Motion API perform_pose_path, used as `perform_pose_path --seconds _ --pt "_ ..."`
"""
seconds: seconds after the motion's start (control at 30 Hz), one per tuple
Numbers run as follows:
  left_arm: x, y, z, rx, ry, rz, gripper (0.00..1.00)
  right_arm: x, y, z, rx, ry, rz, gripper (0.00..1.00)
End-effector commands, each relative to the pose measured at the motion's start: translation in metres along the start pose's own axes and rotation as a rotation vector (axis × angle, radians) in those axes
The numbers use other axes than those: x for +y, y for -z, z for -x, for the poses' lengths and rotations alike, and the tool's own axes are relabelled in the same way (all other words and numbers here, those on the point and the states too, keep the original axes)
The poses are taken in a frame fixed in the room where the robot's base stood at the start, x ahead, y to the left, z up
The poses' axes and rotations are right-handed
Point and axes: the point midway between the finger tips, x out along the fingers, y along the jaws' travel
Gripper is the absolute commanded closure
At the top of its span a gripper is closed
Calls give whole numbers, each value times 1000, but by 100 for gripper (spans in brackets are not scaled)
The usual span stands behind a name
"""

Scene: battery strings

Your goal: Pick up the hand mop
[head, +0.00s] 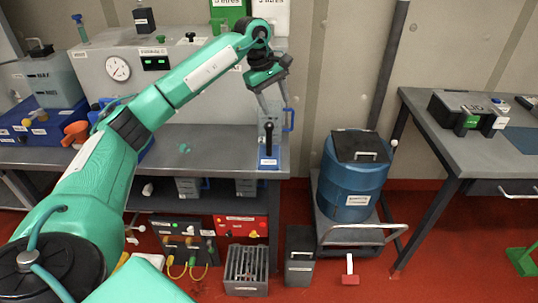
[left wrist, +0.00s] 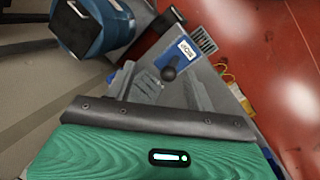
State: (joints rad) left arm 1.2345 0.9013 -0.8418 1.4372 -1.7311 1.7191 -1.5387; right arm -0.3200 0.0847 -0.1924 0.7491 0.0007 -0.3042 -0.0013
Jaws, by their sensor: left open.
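A black upright handle on a flat blue base with a white label, which looks like the hand mop (head: 268,161), stands at the right front corner of the grey bench (head: 215,140). In the left wrist view the hand mop (left wrist: 182,52) shows from above, with its black knob near the gripper fingers. My left gripper (head: 275,107) is open and empty above the handle, its fingers pointing down. The fingers also show in the left wrist view (left wrist: 165,88), apart from each other. Whether a finger touches the handle I cannot tell. My right gripper is not in view.
A blue drum (head: 347,180) stands on a trolley (head: 360,236) to the right. A grey machine with a dial (head: 118,68) backs the bench. A second table (head: 450,140) is at right.

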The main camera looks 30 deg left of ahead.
Motion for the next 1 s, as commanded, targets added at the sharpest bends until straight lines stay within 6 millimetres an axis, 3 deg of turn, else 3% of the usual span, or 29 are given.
perform_pose_path --seconds 0.1,0.23,0.6,0.87,1.0 --pt "-13 19 25 88 50 -30 46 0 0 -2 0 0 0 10" --pt "-20 28 28 122 77 -40 46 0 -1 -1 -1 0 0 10" --pt "-24 36 -37 121 78 -39 46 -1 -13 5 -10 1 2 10" --pt "-25 39 -56 121 77 -38 46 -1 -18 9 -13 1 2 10" --pt "-24 42 -77 118 80 -39 46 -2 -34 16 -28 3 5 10"
